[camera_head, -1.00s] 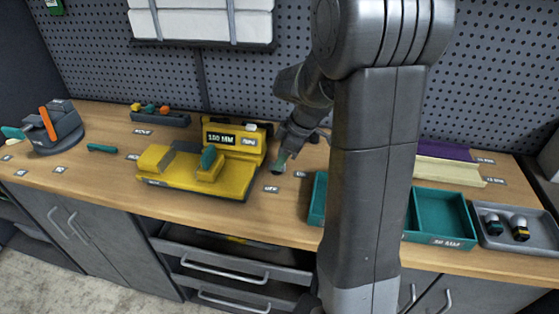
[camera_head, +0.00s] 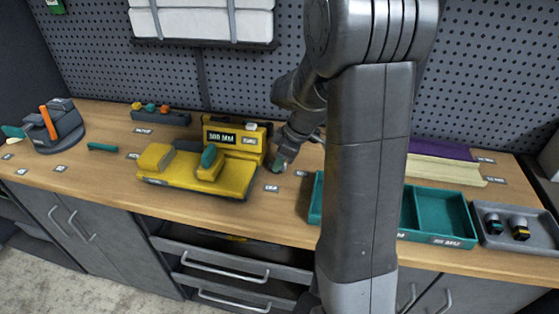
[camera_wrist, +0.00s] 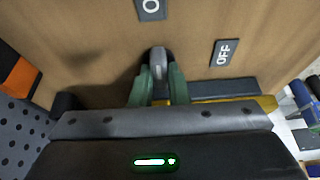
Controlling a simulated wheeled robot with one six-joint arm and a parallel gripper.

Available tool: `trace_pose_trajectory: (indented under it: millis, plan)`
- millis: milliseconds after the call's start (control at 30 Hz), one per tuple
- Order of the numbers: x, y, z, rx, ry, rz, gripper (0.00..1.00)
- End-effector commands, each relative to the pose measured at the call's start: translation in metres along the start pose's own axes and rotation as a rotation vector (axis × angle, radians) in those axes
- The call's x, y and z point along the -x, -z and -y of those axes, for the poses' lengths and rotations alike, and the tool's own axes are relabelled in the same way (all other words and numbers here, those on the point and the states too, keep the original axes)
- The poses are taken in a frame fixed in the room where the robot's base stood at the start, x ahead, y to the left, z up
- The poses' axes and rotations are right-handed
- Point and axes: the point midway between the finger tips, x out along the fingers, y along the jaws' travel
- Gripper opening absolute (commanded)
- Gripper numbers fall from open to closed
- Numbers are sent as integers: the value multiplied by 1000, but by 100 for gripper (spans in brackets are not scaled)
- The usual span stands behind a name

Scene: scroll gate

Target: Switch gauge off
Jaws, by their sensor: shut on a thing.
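The yellow gauge (camera_head: 178,175) stands on the bench, left of my gripper. Its display (camera_head: 222,138) is lit with an MM reading too small to read surely. My gripper (camera_head: 278,166) is low over the bench at the gauge's right side. In the wrist view, its green fingers (camera_wrist: 158,84) are shut on a small grey switch lever (camera_wrist: 158,60). An OFF label (camera_wrist: 225,52) lies right of the lever, and a partly cut-off label starting with O (camera_wrist: 150,9) lies above it. The lever's base is hidden. In the head view the OFF label (camera_head: 271,188) lies just in front of my gripper.
A teal tray (camera_head: 440,213) and a grey tray (camera_head: 543,238) with small parts stand at the right. A grey block with an orange piece (camera_head: 54,125) stands at the far left. A rack (camera_head: 160,117) is at the back. Drawers below stand partly open.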

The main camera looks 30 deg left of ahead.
Motion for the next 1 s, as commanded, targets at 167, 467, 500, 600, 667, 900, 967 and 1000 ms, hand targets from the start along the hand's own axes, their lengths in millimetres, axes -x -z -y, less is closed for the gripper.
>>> trace_pose_trajectory:
  millis: [167, 467, 500, 600, 667, 900, 967, 1000]
  plan:
    - [-1, 0, 1, -52, -23, 0, 0]
    - [-1, 0, 2, -259, -109, -1, 0]
    - [-1, 1, 2, -294, -125, -1, 0]
    - [-1, 1, 3, -382, -161, -1, 0]
    - [-1, 2, 3, -433, -182, -1, 0]
    - [0, 2, 4, -630, -263, -1, 0]
    - [0, 3, 5, -676, -283, -1, 0]
    - [-1, 3, 5, -706, -295, -1, 0]
